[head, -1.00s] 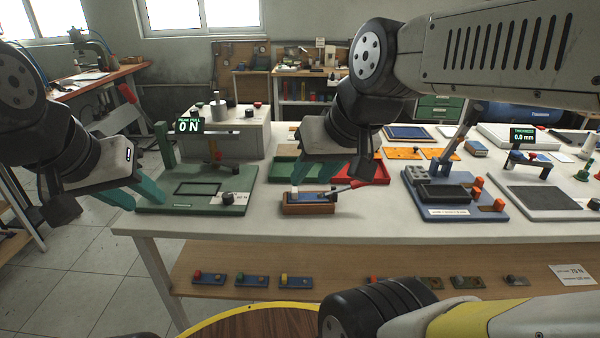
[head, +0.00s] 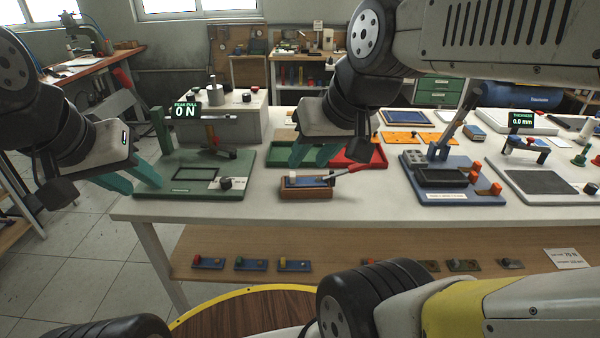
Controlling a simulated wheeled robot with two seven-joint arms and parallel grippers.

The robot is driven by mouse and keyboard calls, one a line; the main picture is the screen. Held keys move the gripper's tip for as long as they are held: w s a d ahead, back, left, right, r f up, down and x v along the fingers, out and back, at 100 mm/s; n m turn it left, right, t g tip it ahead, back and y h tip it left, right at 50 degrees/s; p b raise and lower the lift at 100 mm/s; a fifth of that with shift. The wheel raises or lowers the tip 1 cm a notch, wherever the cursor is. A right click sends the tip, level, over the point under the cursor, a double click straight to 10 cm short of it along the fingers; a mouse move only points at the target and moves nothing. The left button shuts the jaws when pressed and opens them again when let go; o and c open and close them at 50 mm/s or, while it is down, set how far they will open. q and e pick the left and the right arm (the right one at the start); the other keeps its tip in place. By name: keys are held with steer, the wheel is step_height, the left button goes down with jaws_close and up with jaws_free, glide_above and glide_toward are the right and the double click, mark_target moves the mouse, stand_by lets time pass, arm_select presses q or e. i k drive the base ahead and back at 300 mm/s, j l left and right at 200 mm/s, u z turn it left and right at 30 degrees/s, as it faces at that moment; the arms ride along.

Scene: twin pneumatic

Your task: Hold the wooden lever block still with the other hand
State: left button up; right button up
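The wooden lever block (head: 306,192) sits near the front edge of the white table, with a blue top and a lever with a red handle (head: 348,170) pointing right. My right gripper (head: 312,156) hangs just behind and above the block, its teal fingers spread apart with nothing seen between them. No contact with the block shows. My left gripper (head: 134,180) is at the left, by the table's left edge next to the green base plate. Its teal fingers are apart and empty.
Bare table (head: 370,205) lies between block and fixture.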

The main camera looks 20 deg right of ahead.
mark_target(358, 167)
steer(key=l+z, duration=0.15)
steer(key=z, duration=0.9)
steer(key=i+u, duration=0.15)
steer(key=u, duration=0.15)
steer(key=i+l+u, duration=0.1)
steer(key=u, duration=0.25)
